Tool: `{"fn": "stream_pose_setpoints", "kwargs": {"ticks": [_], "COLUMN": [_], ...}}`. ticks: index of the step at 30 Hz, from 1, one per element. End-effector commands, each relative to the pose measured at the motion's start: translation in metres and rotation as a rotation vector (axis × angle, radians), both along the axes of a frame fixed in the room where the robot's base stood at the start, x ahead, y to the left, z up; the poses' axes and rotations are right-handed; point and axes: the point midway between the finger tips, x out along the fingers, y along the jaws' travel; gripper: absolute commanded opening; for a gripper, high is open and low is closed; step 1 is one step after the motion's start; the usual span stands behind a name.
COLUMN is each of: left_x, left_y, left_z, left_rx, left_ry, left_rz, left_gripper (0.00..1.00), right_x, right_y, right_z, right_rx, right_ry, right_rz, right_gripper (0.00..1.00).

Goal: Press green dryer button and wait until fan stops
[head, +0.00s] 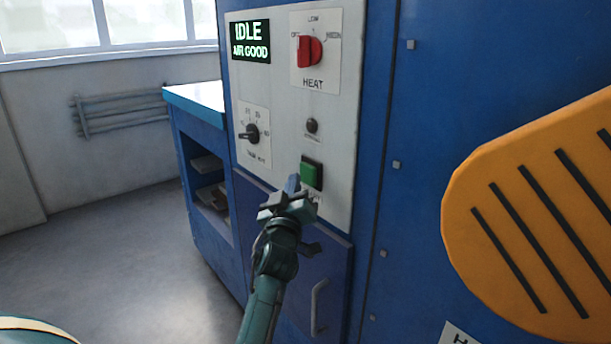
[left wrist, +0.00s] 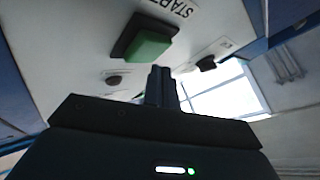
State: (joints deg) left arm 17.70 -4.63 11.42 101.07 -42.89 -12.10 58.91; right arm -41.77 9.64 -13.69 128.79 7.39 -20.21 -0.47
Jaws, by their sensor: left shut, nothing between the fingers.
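The green button (head: 312,172) sits in a dark square housing on the grey control panel (head: 340,130) of the blue dryer. In the left wrist view the green button (left wrist: 148,46) is close, with part of a "START" label beside it. My left gripper (head: 293,184) is shut and empty, its fingertips just left of and slightly below the button in the head view. In the left wrist view its closed fingers (left wrist: 161,84) point toward the panel near the button; I cannot tell whether they touch it. The display (head: 250,42) reads "IDLE" and "AIR GOOD". My right gripper is not seen.
A red heat knob (head: 309,50) and a black knob (head: 250,133) stick out of the panel. A door handle (head: 318,308) is below. A slotted orange cover (head: 540,215) bulges out at right. The floor (head: 110,250) at left is clear.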

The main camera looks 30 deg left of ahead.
Motion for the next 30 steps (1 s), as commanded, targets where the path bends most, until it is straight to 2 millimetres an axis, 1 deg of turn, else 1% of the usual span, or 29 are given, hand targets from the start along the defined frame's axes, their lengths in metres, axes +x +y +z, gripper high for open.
{"fn": "stream_pose_setpoints", "kwargs": {"ticks": [9, 30], "left_x": [0.008, 0.012], "left_y": [-0.003, -0.005], "left_z": [-0.001, 0.000], "left_rx": [-0.002, -0.001], "left_ry": [-0.001, 0.000], "left_rz": [-0.001, 0.000], "left_gripper": [0.00, 0.00], "right_x": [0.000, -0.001], "right_y": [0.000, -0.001], "right_z": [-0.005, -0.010], "right_rx": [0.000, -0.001], "right_ry": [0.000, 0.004], "right_rz": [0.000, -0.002], "right_gripper": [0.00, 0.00]}}
